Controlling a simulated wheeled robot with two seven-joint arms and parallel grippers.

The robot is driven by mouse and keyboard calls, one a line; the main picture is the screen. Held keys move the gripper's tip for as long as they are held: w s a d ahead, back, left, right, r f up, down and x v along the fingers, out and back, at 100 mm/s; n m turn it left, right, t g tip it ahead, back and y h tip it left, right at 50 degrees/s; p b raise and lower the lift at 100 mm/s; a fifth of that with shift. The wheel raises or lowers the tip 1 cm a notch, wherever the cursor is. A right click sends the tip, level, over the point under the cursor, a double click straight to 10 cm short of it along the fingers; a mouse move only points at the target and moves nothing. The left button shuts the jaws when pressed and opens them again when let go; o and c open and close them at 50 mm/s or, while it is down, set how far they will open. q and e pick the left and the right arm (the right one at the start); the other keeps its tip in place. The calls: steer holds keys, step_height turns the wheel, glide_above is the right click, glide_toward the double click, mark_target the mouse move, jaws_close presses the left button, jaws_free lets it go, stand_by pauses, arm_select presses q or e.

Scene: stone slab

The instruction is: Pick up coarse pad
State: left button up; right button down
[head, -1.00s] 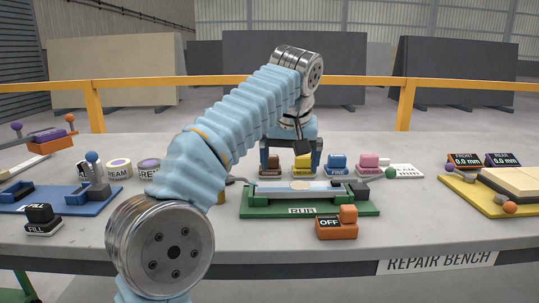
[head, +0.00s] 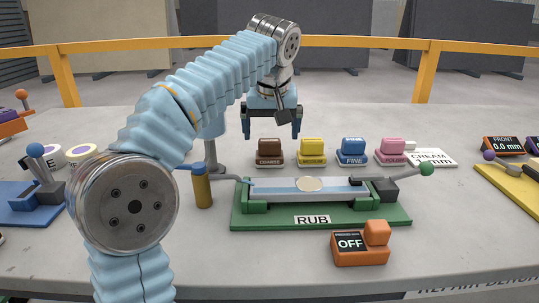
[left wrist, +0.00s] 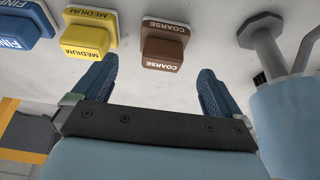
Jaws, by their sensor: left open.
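The coarse pad (head: 270,151) is a brown block labelled COARSE, standing on the bench at the left end of a row of pads. It also shows in the left wrist view (left wrist: 165,43), ahead of the fingers and roughly between their lines. My left gripper (head: 272,136) is open and empty, its two blue fingers pointing down above the coarse pad in the head view. In the left wrist view its fingertips (left wrist: 155,80) stand apart with the pad beyond them, not touching it. My right gripper is not in view.
Yellow medium (head: 312,151), blue fine (head: 353,152) and pink (head: 391,152) pads stand to the right. The green RUB fixture (head: 320,217) lies in front, with an orange OFF switch (head: 360,245) nearer. A grey post (head: 214,150) and brass cylinder (head: 202,187) stand left.

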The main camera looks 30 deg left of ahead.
mark_target(270, 141)
arm_select(q)
steer(key=x, duration=0.6)
steer(key=shift+s+a+f+b, duration=0.1)
steer(key=shift+b, duration=0.25)
steer(key=shift+c, duration=0.5)
steer(key=c, duration=1.1)
